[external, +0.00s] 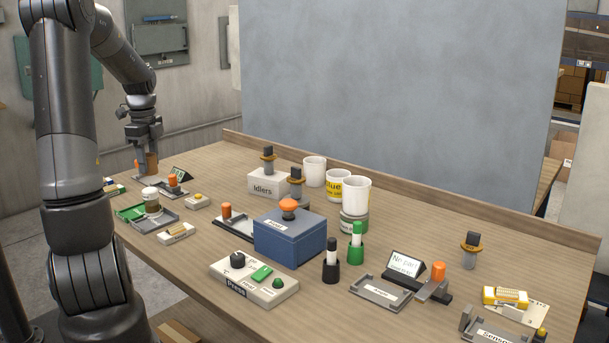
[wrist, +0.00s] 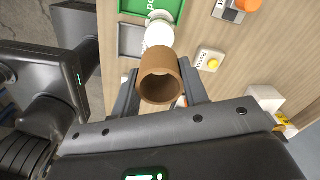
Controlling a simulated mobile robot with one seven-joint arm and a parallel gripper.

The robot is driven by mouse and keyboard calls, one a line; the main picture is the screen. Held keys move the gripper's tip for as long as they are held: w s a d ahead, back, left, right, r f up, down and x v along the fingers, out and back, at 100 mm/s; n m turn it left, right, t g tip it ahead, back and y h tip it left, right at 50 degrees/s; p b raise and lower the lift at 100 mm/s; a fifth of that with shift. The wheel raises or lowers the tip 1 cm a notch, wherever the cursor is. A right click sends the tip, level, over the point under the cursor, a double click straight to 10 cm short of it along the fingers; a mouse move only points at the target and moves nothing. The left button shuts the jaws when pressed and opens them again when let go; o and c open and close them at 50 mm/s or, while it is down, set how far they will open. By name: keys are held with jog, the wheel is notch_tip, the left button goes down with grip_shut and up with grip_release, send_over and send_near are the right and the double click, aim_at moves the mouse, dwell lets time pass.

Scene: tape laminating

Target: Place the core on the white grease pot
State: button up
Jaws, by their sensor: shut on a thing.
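The core is a short brown open tube (wrist: 160,82), held between the two dark fingers of my gripper (wrist: 160,92). In the external view my gripper (external: 147,160) is at the table's far left, with the core (external: 152,162) upright, above the tabletop. A small white-topped pot (external: 151,194) with a brownish band stands on a green and grey tray, nearer the camera than my gripper. It also shows in the wrist view (wrist: 160,35), just beyond the core and partly hidden by it. I cannot read whether it is the grease pot.
A small box with a yellow button (external: 197,200) stands right of the tray (external: 167,223). An orange-topped post and a dark sign (external: 181,174) are close to my gripper. White cups (external: 315,170), a blue box (external: 290,240) and a button panel (external: 253,278) stand further right.

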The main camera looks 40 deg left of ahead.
aim_at(147, 174)
jog(key=shift+s+a+f, duration=0.15)
jog(key=shift+a+f, duration=0.25)
jog(key=shift+a, duration=0.25)
jog(key=shift+f, duration=2)
jog(key=shift+f, duration=0.1)
jog(key=o, duration=0.9)
jog(key=shift+o, duration=0.2)
notch_tip(147, 174, up, 12)
jog(key=shift+r, duration=0.15)
